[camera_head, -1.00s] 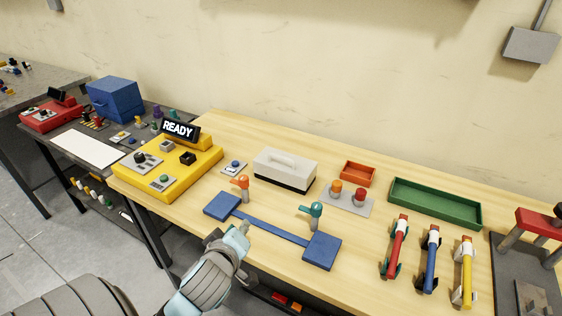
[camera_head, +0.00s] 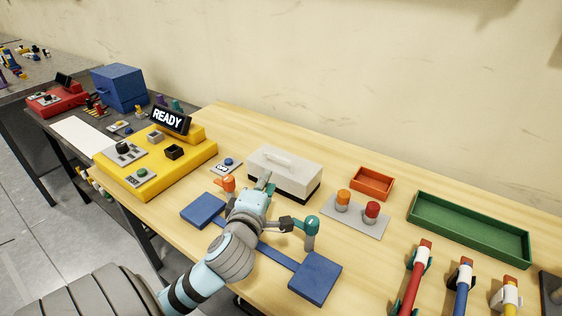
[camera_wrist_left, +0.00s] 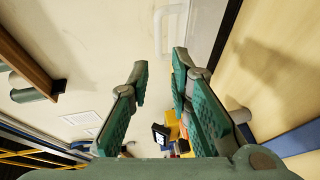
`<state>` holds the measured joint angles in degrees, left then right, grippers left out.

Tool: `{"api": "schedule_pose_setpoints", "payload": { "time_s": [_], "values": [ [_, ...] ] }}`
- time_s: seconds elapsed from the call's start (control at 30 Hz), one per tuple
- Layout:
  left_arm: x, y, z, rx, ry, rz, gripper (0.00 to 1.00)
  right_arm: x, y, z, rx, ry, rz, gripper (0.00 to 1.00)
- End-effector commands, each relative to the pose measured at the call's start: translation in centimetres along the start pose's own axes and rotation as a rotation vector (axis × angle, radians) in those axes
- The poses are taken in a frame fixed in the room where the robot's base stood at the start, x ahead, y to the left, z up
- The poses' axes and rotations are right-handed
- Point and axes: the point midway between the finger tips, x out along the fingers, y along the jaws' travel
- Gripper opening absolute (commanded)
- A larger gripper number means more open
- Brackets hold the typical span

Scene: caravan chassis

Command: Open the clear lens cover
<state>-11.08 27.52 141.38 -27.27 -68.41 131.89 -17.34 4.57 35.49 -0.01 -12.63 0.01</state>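No clearly transparent cover stands out. A pale white box-shaped cover (camera_head: 285,170) with a handle bar on top (camera_head: 281,159) sits on a black base in the middle of the table. My left gripper (camera_head: 282,205) is just in front of it, over the blue two-ended fixture (camera_head: 203,210). In the left wrist view my left gripper (camera_wrist_left: 160,90) has its two green-padded fingers apart with nothing between them. A pale surface with a bar handle (camera_wrist_left: 165,35) shows beyond the fingers. My right gripper is in neither view.
An orange post (camera_head: 228,184) and a teal post (camera_head: 311,228) stand close on either side of my left gripper. A yellow console (camera_head: 190,165) with a READY display is to the left. Orange and red knobs (camera_head: 371,208), an orange tray (camera_head: 372,181) and a green tray (camera_head: 470,232) are to the right.

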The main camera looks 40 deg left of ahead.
Motion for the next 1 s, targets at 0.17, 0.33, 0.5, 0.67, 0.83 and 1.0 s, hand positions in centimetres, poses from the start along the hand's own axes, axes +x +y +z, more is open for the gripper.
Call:
{"api": "schedule_pose_setpoints", "payload": {
  "time_s": [0.17,0.33,0.5,0.67,0.83,1.0],
  "values": [
    [4.0,0.3,0.0,0.002,0.001,0.002,0.19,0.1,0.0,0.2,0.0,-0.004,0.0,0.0],
    [8.8,0.2,0.0,-0.001,0.002,0.0,0.19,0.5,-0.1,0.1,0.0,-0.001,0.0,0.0],
    [12.0,0.2,0.0,0.0,0.001,0.0,0.19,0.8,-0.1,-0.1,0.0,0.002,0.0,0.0],
    [13.4,0.2,0.0,0.0,0.001,-0.001,0.19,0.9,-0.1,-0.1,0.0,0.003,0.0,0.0],
    [13.7,0.3,0.0,0.0,0.0,0.0,0.19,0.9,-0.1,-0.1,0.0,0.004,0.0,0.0],
    [13.7,0.3,0.0,0.001,0.0,0.0,0.11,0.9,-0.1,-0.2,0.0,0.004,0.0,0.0]
  ]
}}
